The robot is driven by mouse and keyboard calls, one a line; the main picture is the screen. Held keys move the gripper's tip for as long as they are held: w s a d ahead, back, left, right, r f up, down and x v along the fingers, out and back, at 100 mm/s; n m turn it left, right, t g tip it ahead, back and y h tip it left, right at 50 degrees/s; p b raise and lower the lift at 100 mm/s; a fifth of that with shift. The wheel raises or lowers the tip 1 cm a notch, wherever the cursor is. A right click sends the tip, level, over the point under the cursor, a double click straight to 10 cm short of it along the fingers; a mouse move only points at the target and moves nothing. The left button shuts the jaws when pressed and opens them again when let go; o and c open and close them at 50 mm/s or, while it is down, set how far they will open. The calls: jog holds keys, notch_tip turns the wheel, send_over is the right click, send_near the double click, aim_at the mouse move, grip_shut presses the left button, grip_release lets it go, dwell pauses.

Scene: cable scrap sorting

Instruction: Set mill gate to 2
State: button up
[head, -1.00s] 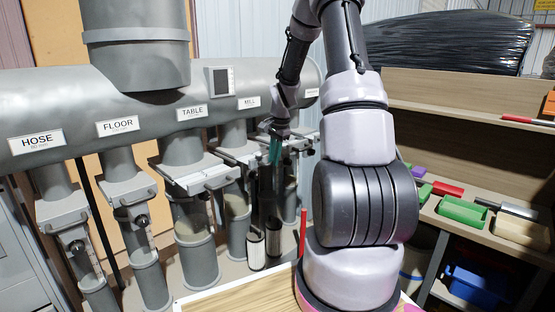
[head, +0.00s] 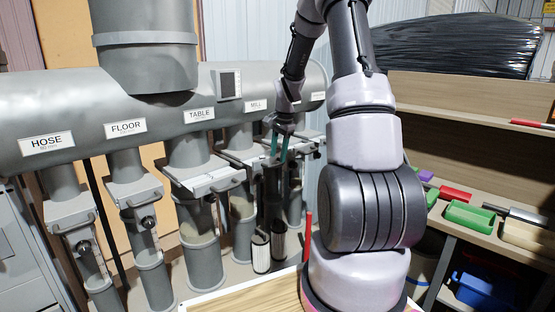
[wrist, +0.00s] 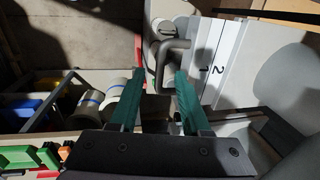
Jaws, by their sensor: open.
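The mill gate's white scale plate (wrist: 212,60) fills the upper right of the wrist view, marked 1 and 2. Its grey bent handle (wrist: 172,48) lies just past and between my fingertips, with no clear contact. My gripper (wrist: 160,75) is open, its two green fingers apart on either side of the handle's near end. In the head view my gripper (head: 279,150) hangs below the MILL label (head: 256,105) and partly hides that gate. The slide's exact setting cannot be read.
The table gate (head: 212,180) is close on the left, with the floor gate (head: 135,190) and hose gate (head: 70,212) further left. Two pale cylinders (head: 270,247) stand below my gripper. A shelf with green trays (head: 470,216) stands at the right.

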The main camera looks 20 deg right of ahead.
notch_tip(320, 180, up, 8)
jog(key=s, duration=0.1)
jog(key=shift+s+d, duration=0.25)
jog(key=s+a+r+n+t, duration=0.1)
jog(key=s+a+r+n, duration=0.2)
jog(key=s+a+r, duration=0.3)
jog(key=s+a+r+n+t, duration=0.2)
jog(key=s+a+r, duration=0.1)
jog(key=s+r, duration=0.45)
jog(key=s+a+r+n+t, duration=0.1)
jog(key=s+a+n, duration=0.1)
jog(key=s, duration=0.5)
jog(key=s+a+r+n+t+y, duration=0.1)
jog(key=s+a+r+n, duration=0.1)
jog(key=s, duration=0.5)
jog(key=shift+a+r+n, duration=0.25)
jog(key=shift+a+n, duration=0.25)
jog(key=shift+a, duration=0.3)
